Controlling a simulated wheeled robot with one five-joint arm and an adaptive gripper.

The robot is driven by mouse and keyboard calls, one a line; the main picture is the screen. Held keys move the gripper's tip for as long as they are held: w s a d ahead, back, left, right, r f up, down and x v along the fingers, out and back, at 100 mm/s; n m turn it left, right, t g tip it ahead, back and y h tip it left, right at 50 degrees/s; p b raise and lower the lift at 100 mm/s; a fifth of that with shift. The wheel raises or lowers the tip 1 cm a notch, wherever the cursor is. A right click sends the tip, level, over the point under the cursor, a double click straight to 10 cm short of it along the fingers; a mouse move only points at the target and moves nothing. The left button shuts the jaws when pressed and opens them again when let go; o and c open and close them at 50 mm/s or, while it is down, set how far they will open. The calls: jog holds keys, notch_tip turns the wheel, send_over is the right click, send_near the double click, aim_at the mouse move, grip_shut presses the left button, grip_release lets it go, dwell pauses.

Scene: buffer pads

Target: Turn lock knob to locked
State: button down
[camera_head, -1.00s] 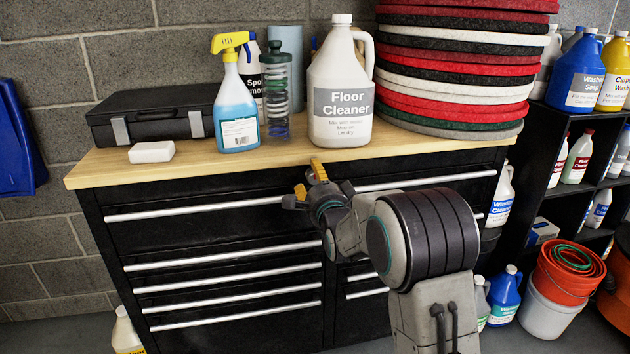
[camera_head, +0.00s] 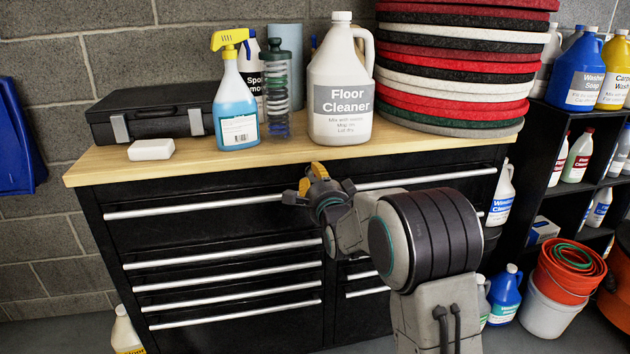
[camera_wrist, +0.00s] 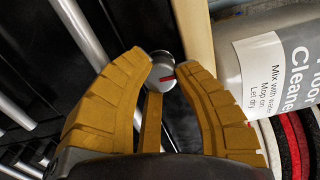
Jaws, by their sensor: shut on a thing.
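The lock knob (camera_wrist: 161,66) is a small round silver disc with a red mark, on the black front of the tool cabinet (camera_head: 215,230). In the wrist view the red mark runs roughly sideways. My gripper (camera_wrist: 164,68) has its yellow fingers on both sides of the knob and is shut on it. A third yellow finger reaches up below the knob and overlaps its lower edge. In the head view my gripper (camera_head: 306,184) is at the cabinet front just under the wooden top, and it hides the knob there.
A floor cleaner jug (camera_head: 341,85) stands on the wooden top above my gripper. A spray bottle (camera_head: 235,100), a black case (camera_head: 155,118), a white block (camera_head: 151,149) and stacked pads (camera_head: 455,75) also stand there. Drawer handles (camera_head: 195,207) project beside my gripper.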

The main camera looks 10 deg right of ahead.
jog(key=shift+f+m+b, duration=0.1)
jog(key=shift+m+b, duration=0.7)
jog(key=shift+m, duration=0.4)
jog(key=c, duration=0.9)
grip_release()
jog(key=shift+o, duration=0.2)
jog(key=shift+s, duration=0.45)
jog(key=s, duration=0.7)
jog(key=shift+r, duration=0.2)
